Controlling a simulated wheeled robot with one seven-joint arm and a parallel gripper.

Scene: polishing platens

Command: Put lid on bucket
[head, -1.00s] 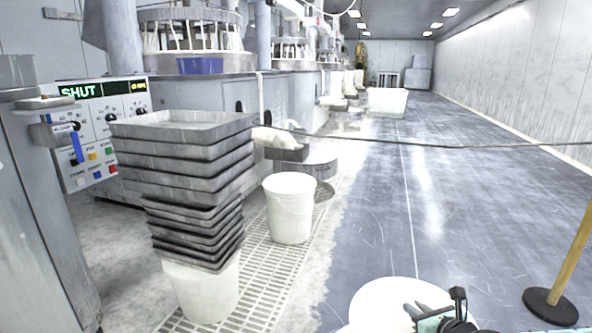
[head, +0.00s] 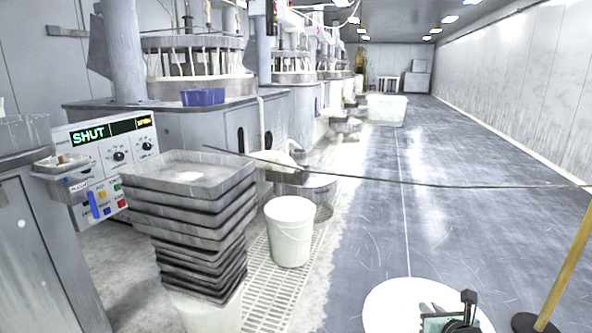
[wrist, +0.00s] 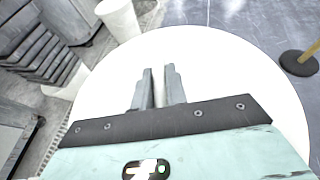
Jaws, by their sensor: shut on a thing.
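A white round lid (head: 385,307) shows at the bottom of the head view and fills much of the wrist view (wrist: 225,65). My gripper (head: 430,308) is shut on the lid, its fingers close together over the white disc in the wrist view (wrist: 158,78). The exact grip point is hard to make out. A white bucket (head: 290,240) with a thin handle stands upright on the floor grating, left of and beyond the lid. Its top looks plain white, and I cannot tell its inside. A white bucket also shows at the top of the wrist view (wrist: 118,18).
A tall stack of grey trays (head: 195,205) rests on another white container (head: 205,312) at left. Polishing machines line the left side. A rope (head: 400,183) runs across the aisle to a yellow post (head: 565,265) at right. The floor between is clear.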

